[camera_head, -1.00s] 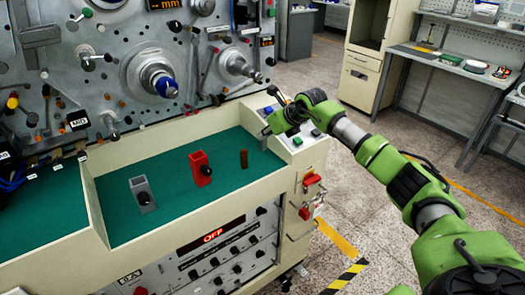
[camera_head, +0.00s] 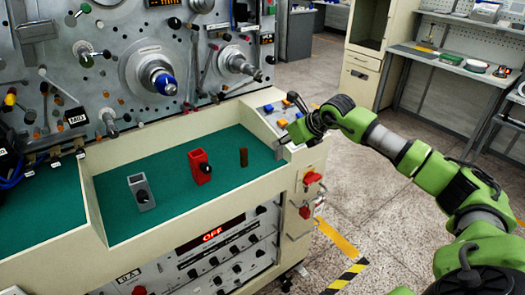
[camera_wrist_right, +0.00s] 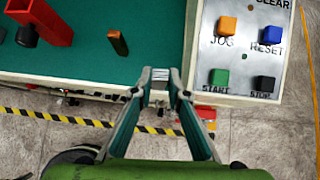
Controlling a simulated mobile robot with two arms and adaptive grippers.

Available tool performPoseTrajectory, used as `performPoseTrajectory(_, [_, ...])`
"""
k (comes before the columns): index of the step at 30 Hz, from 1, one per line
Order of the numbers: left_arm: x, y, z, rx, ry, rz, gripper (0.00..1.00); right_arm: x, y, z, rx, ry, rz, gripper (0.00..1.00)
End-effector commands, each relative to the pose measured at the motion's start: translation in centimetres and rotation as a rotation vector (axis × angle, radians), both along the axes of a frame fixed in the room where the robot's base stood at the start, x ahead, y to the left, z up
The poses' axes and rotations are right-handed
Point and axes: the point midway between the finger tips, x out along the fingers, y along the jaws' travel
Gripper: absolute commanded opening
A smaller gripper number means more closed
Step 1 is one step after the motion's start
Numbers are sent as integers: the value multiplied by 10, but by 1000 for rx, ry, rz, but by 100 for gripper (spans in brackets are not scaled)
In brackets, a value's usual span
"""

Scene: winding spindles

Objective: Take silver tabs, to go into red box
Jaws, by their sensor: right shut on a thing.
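My right gripper (camera_wrist_right: 160,78) is shut on a small stack of silver tabs (camera_wrist_right: 160,88), seen between its fingertips in the right wrist view. In the head view this gripper (camera_head: 288,138) is by the right end of the green tray, beside the button panel; the tabs cannot be made out there. The red box (camera_head: 200,168) stands upright and open-topped on the green tray (camera_head: 225,190), with a black knob on its front. It also shows at the upper left of the right wrist view (camera_wrist_right: 48,20), apart from the gripper. My left gripper is not in view.
A grey box (camera_head: 141,192) stands left of the red box. A thin brown block (camera_head: 244,157) stands between the red box and my gripper. The button panel (camera_wrist_right: 243,50) lies right of the gripper. Spindles (camera_head: 158,78) jut out behind the tray.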

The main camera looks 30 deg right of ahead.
Motion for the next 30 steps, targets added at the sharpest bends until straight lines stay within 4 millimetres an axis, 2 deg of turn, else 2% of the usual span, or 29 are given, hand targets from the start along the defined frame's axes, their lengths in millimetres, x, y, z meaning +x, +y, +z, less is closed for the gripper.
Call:
performPoseTrajectory(15, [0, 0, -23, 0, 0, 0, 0, -38, -5, -1, -1, 0, 1, 3])
performPoseTrajectory(26, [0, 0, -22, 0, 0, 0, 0, -39, -3, 1, 1, 0, 4, 3])
performPoseTrajectory(30, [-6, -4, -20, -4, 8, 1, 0, -38, 15, 5, 7, 3, 30, 3])
